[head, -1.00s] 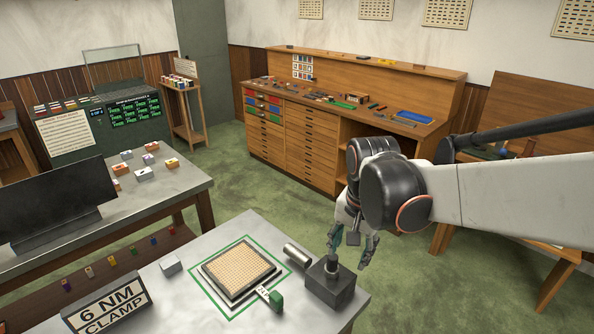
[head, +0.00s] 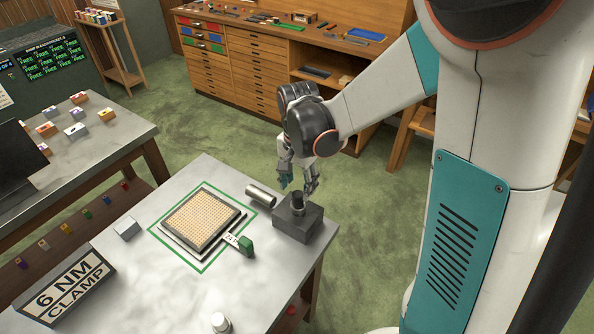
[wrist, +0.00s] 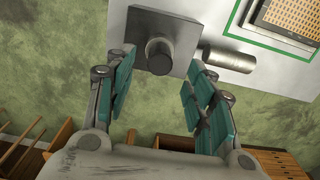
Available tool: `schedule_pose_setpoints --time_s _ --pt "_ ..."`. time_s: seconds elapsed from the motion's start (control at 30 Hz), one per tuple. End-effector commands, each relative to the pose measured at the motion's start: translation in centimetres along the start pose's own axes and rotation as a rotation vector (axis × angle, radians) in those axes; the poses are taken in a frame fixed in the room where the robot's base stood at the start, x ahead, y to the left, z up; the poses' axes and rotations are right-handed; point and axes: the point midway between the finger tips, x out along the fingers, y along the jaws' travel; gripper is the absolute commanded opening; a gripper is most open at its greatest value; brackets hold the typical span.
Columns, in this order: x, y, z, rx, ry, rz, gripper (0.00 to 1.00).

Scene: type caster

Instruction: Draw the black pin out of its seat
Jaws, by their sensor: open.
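The black pin (head: 298,200) stands upright in a dark square block (head: 290,225), its seat, at the right corner of the grey table. The wrist view shows the pin's round top (wrist: 160,50) with the block (wrist: 133,22) around it. My gripper (head: 298,183) is open and empty, pointing down just above and behind the pin in the head view. In the wrist view its teal-padded fingers (wrist: 158,82) are spread to either side, with the pin near the gap between their tips. I see no contact with the pin. The pin's lower part is hidden in the block.
A metal cylinder (head: 261,196) lies beside the block. A square tan grid plate (head: 203,218) sits inside a green outline, with a green tagged piece (head: 246,246) near its corner. Green floor lies beyond the table edge.

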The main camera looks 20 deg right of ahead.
Motion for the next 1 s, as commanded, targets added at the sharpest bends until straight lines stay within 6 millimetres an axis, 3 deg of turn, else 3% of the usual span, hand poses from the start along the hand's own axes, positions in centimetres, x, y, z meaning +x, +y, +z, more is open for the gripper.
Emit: schedule_pose_setpoints --time_s 0.1,0.3,0.73,0.77,0.97,1.0 --pt "2.3 -0.1 0.0 0.000 0.000 0.000 0.49" --pt "4.5 0.0 0.0 0.000 0.000 0.000 0.49" --pt "5.3 0.0 0.0 0.000 0.000 0.000 0.49" --pt "5.3 0.0 0.0 0.000 0.000 0.000 0.47" --pt "5.3 0.0 0.0 -0.001 0.000 0.000 0.02" --pt "5.3 0.0 0.0 -0.001 0.000 0.000 0.00"
